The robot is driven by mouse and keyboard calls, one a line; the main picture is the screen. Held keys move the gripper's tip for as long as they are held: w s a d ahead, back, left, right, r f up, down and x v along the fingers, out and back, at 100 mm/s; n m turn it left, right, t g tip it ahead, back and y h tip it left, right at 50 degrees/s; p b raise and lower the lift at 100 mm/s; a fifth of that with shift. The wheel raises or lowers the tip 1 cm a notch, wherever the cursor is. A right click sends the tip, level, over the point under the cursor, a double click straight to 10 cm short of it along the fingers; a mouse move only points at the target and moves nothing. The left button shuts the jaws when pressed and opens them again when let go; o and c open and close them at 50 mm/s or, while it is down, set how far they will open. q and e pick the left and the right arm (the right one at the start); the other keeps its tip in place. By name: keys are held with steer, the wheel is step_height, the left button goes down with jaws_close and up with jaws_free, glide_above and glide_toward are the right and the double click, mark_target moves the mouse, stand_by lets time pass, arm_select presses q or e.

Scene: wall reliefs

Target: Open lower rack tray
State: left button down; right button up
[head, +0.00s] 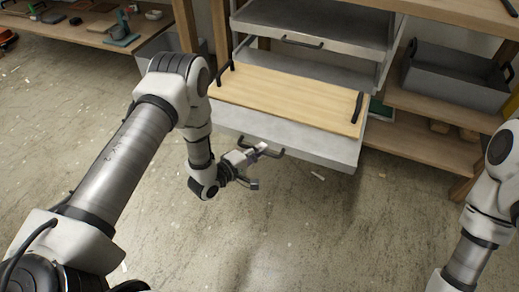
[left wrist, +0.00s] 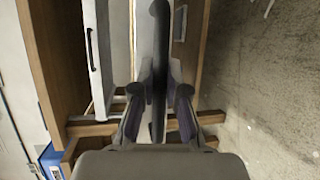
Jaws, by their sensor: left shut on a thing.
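The lower rack tray (head: 322,147) is pale grey and stands out from the rack, under the trays above it. A light wooden board with black end handles (head: 290,96) lies over it. My left gripper (head: 260,152) is at the dark bar handle (head: 278,154) on the lower tray's front. In the left wrist view my left gripper (left wrist: 159,105) has its fingers closed on both sides of this black handle (left wrist: 159,60). Part of the handle is hidden by the gripper in the head view. My right gripper is out of view; only the right arm shows.
Grey upper trays (head: 320,28) with a dark handle (head: 302,43) hang above the board. A grey bin (head: 455,78) sits on the wooden shelving at right. A wooden bench (head: 100,35) with tools stands at back left. The concrete floor (head: 300,230) in front is mostly clear.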

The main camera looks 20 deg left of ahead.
arm_select(q)
steer(key=c, duration=1.2)
jaws_free()
steer(key=v, duration=1.2)
